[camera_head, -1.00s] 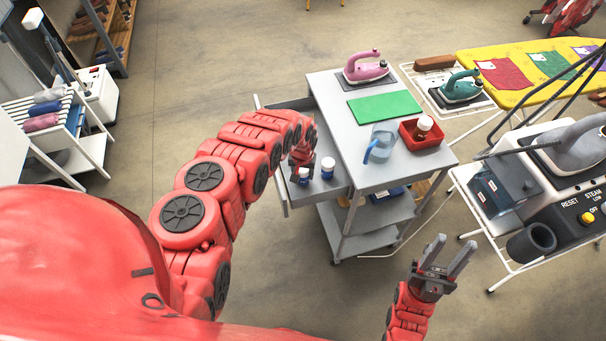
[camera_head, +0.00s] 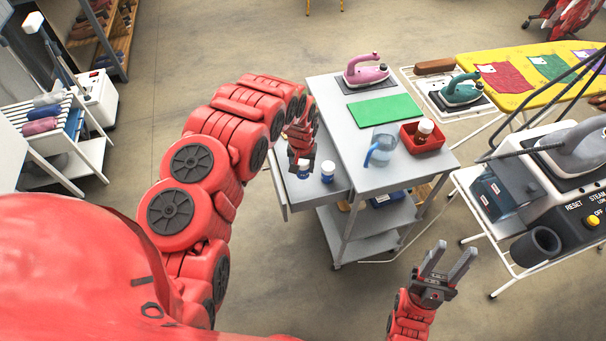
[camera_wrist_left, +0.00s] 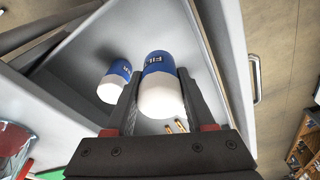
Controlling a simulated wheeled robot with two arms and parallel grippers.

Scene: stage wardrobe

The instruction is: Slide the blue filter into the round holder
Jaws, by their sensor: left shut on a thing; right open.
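A blue and white filter (camera_wrist_left: 162,85) with printed lettering is between my left fingers in the left wrist view. My left gripper (camera_head: 301,158) is shut on it over the open grey drawer (camera_head: 322,190); whether it touches the drawer floor I cannot tell. In the head view the gripper partly hides this filter (camera_head: 303,170). A second similar filter (camera_head: 328,171) stands just beside it, and also shows in the left wrist view (camera_wrist_left: 115,82). A dark round holder (camera_head: 535,245), open at its end, is on the steam station at the right. My right gripper (camera_head: 447,262) is open and empty.
The grey cart top (camera_head: 370,178) holds a pink iron (camera_head: 365,72), a green mat (camera_head: 385,110), a clear blue-handled jug (camera_head: 380,150) and a red tray (camera_head: 425,144) with a bottle. Open floor lies between the cart and the steam station (camera_head: 570,215).

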